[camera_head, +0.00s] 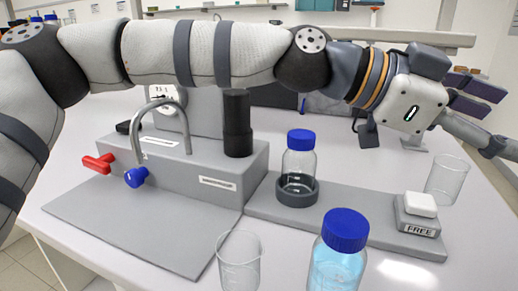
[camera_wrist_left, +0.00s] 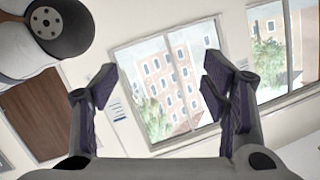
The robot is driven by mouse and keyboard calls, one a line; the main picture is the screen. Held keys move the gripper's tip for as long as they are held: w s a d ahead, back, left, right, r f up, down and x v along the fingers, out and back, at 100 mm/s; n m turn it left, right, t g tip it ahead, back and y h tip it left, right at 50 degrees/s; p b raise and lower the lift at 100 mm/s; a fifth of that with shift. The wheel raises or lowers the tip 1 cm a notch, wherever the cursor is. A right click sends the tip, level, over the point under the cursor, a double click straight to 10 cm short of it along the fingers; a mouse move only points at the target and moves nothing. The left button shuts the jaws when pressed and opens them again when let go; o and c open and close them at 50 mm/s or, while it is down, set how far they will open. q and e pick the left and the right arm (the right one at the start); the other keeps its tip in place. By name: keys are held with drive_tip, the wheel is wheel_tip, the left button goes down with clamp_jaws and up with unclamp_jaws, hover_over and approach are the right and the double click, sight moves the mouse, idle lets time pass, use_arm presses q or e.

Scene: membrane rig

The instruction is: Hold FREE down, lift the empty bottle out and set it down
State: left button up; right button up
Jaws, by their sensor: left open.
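The clear, empty-looking bottle (camera_head: 299,163) with a blue cap stands upright in a dark ring holder (camera_head: 297,196) on the grey base plate. The FREE button (camera_head: 421,204) is a white cap on a grey block (camera_head: 418,228) labelled FREE, at the right end of that plate. My left gripper (camera_head: 480,95) is at the upper right, high above the bench and away from both bottle and button. In the left wrist view its purple fingers (camera_wrist_left: 158,82) are spread wide with nothing between them. My right gripper is not seen.
A second blue-capped bottle (camera_head: 338,262) with light-blue liquid stands at the front. Clear beakers stand at the front (camera_head: 239,262) and right (camera_head: 447,180). The grey rig (camera_head: 195,165) carries a black cylinder (camera_head: 237,125), a curved pipe and a red handle (camera_head: 98,163). A flat grey plate (camera_head: 140,225) lies bare.

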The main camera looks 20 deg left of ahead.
use_arm(q)
drive_tip(key=w+a+f+t, duration=0.4)
drive_tip(key=a, duration=0.3)
drive_tip(key=n+t+y, duration=0.5)
drive_tip(key=n+t, duration=0.3)
drive_tip(key=n, duration=0.5)
approach(291, 137)
drive_tip(key=x, duration=1.2)
drive_tip(key=shift+w+d, duration=0.25)
drive_tip(key=shift+w, duration=0.05)
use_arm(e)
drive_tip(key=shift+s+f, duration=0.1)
use_arm(q)
drive_tip(key=shift+c, duration=0.2)
drive_tip(key=c, duration=1.3)
drive_tip(key=shift+c, duration=0.3)
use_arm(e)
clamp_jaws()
